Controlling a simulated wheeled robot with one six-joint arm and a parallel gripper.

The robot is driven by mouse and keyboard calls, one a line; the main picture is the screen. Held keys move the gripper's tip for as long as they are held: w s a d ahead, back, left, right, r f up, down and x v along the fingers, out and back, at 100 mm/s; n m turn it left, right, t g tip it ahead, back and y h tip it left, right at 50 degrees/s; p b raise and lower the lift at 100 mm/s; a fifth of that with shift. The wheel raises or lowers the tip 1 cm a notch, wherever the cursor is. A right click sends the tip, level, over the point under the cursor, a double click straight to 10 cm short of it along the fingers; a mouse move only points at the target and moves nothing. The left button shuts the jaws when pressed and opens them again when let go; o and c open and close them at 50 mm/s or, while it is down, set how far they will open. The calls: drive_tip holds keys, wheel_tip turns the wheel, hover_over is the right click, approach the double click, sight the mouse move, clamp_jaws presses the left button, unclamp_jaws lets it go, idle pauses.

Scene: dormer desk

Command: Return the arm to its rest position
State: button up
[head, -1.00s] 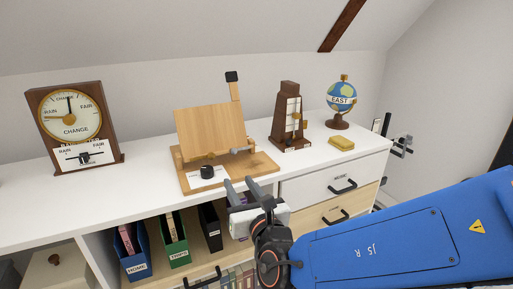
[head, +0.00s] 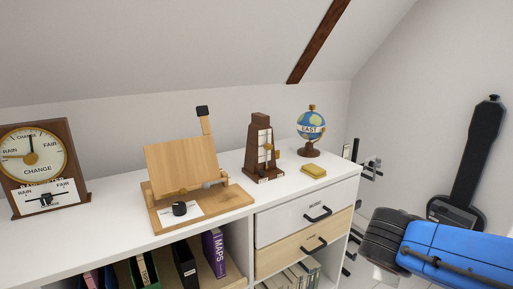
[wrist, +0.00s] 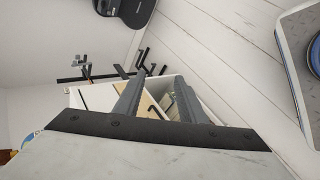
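My gripper (wrist: 160,80) shows in the wrist view with its two grey fingers apart and nothing between them. Behind the fingers is the end of the white cabinet with its drawers, seen tilted and at a distance. In the head view my gripper is out of sight. Only my blue arm (head: 462,250) shows there, folded low at the right edge, apart from the desk. Its rest pose itself is not marked by anything in view.
The white desk top (head: 105,240) holds a barometer (head: 38,160), a wooden easel stand (head: 180,165), a metronome (head: 259,145), a globe (head: 311,128) and a yellow block (head: 313,170). The drawers are shut. A dark guitar case (head: 478,150) leans at the right wall.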

drive_tip(key=s+a+m+g+y, duration=0.1)
drive_tip(key=s+a+m+y, duration=0.1)
drive_tip(key=s+m, duration=0.3)
drive_tip(key=s+a+f+m+y, duration=0.1)
drive_tip(key=s+a+m+y, duration=0.1)
drive_tip(key=s+m+y, duration=0.2)
drive_tip(key=shift+s+a+f+m+g, duration=0.15)
drive_tip(key=shift+s+a+m+g, duration=0.2)
drive_tip(key=shift+m, duration=0.65)
